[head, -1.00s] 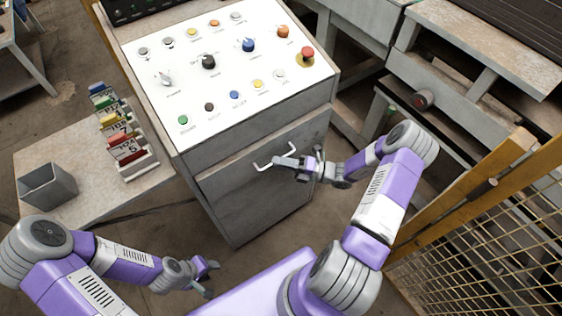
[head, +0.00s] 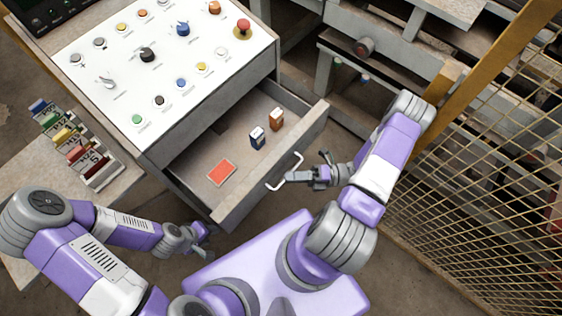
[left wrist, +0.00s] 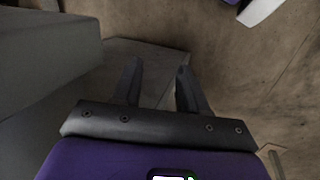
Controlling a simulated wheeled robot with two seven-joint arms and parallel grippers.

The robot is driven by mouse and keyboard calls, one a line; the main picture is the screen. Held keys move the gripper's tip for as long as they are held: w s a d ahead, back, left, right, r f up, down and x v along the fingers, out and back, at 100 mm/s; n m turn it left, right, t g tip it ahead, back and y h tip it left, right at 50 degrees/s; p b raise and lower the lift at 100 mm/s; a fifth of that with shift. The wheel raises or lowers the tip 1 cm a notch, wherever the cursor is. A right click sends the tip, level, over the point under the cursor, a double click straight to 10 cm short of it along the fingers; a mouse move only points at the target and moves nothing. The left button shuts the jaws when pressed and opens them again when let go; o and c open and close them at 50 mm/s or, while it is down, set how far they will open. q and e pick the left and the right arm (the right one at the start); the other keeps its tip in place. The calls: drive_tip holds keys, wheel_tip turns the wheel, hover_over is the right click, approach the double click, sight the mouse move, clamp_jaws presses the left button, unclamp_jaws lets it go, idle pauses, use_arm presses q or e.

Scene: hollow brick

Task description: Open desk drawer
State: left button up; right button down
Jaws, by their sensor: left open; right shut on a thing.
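The desk drawer (head: 235,200) of the grey control desk stands pulled out, with its inside showing. A pale bar handle (head: 298,162) is on its front panel. My right gripper (head: 291,176) is at this handle and shut on it; its fingers partly hide the contact. My left gripper (head: 206,238) is low, near the left end of the drawer front, open and empty. In the left wrist view its two dark fingers (left wrist: 157,88) stand apart with nothing between them.
In the drawer are a flat red item (head: 221,172), a small dark blue and white box (head: 257,138) and a brown box (head: 276,119). A side table with a card rack (head: 75,145) stands left. A yellow-framed mesh fence (head: 470,180) stands right.

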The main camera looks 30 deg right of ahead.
drive_tip(key=shift+s+d+r, duration=0.1)
drive_tip(key=shift+s+d, duration=0.2)
drive_tip(key=shift+s, duration=0.5)
drive_tip(key=shift+s+d+r, duration=0.1)
drive_tip(key=shift+s+d, duration=0.15)
drive_tip(key=shift+s, duration=0.55)
drive_tip(key=c, duration=1.2)
unclamp_jaws()
drive_tip(key=shift+f, duration=0.15)
drive_tip(key=shift+o, duration=0.2)
drive_tip(key=v, duration=0.7)
drive_tip(key=shift+d, duration=0.3)
drive_tip(key=shift+s, duration=0.2)
